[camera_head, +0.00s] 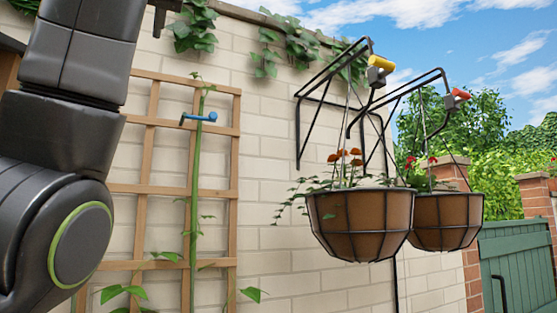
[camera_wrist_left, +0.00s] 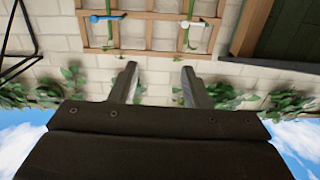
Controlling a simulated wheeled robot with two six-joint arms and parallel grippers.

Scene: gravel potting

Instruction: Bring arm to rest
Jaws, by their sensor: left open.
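My left arm rises along the left side of the head view, in front of the wall. A small dark part at the top edge may belong to my left gripper; most of that gripper is out of the frame there. In the left wrist view my left gripper (camera_wrist_left: 158,76) is open, with both fingers apart and nothing between them. It points toward the brick wall, and that picture is upside down. My right gripper is in neither view.
A wooden trellis (camera_head: 235,150) with a plant stem and a blue clip (camera_head: 199,117) stands on the wall. Two hanging baskets (camera_head: 360,225) (camera_head: 447,220) hang from black brackets at right. Ivy (camera_head: 194,30) hangs from the wall top. A green gate (camera_head: 517,265) is far right.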

